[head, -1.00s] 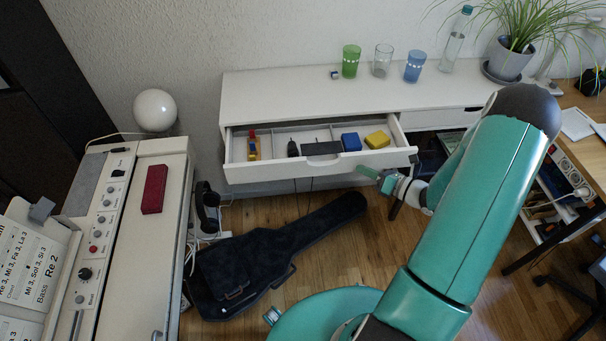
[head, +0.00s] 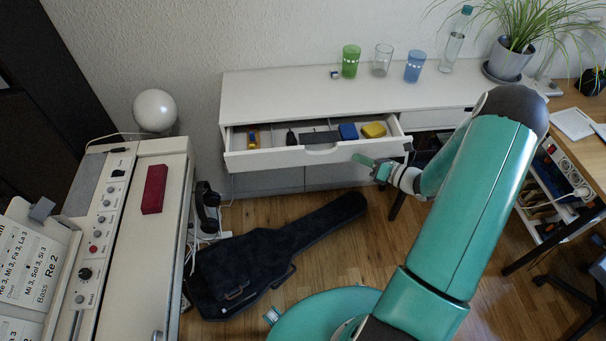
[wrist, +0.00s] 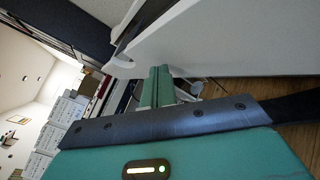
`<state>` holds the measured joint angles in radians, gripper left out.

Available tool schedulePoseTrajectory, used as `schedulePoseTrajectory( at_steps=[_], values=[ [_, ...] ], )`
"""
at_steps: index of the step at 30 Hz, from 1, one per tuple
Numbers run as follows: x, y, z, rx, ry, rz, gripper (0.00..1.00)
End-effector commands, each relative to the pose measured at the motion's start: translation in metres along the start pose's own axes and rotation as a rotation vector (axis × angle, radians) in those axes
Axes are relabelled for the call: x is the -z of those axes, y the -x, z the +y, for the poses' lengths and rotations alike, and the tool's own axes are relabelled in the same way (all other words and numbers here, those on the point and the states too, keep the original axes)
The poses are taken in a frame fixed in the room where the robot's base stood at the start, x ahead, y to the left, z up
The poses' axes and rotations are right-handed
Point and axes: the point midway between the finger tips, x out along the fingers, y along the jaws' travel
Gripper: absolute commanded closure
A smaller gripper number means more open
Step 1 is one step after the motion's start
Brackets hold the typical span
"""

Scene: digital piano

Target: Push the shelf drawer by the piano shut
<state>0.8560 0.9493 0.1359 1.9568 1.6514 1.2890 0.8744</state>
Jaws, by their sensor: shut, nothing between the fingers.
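The white shelf drawer (head: 262,160) is partly open under the white shelf top. Its front sticks out toward me, and its inside shows. In the wrist view my gripper's fingers (wrist: 157,86) are together, close to a large white panel (wrist: 225,45) that looks like the drawer front.
Glasses, a bottle (head: 455,45) and a plant (head: 512,50) stand on the shelf. A dark guitar case (head: 270,255) lies on the floor below. The piano (head: 135,230) is at left.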

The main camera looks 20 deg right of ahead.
Motion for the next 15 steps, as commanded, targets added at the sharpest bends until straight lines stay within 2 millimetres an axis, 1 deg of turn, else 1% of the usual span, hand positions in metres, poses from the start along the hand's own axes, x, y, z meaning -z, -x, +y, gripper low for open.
schedulePoseTrajectory(
  at_steps=[15],
  values=[
    [-0.012, -0.017, -0.011, -0.002, 0.000, -0.001, 1.00]
  ],
)
